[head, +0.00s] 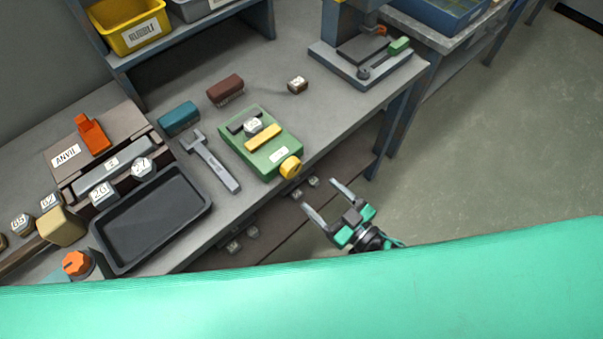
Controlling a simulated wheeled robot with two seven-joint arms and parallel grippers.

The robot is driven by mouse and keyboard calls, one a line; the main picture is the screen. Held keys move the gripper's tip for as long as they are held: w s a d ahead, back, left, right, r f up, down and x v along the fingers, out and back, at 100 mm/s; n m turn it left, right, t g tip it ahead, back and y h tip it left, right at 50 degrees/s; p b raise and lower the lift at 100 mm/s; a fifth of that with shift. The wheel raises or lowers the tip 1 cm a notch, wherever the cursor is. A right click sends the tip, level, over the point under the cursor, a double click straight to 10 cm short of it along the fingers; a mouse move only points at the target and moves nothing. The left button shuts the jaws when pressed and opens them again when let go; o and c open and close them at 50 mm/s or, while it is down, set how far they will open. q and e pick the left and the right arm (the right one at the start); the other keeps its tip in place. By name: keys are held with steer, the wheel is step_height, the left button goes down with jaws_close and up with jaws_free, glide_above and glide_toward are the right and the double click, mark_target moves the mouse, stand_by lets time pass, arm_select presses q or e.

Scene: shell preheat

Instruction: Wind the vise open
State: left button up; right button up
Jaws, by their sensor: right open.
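The vise is the green block (284,157) on the bench near its front edge. It has a dark jaw bar, a yellow jaw bar (264,138) and a yellow knob (290,167) on its front end. A small numbered metal piece (252,126) sits between the two bars; I cannot tell whether both bars touch it. My right gripper (325,202) is open and empty, off the bench's front edge, below and right of the knob and apart from it. My left gripper is not in view.
A wrench (212,162) and a black tray (152,219) lie left of the vise. Brushes (225,89) and a small block (297,85) lie behind it. An anvil box (97,145) stands at left. Small pieces sit on the lower shelf (327,165). Floor at right is clear.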

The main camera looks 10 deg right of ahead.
mark_target(295, 172)
steer(key=p+x, duration=0.1)
steer(key=x, duration=0.6)
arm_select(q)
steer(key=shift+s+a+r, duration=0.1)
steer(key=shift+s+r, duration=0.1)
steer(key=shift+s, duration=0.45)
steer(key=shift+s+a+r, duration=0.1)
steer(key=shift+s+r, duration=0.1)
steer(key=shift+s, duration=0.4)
arm_select(e)
steer(key=shift+w+a, duration=0.35)
steer(key=shift+w, duration=0.05)
steer(key=c, duration=1)
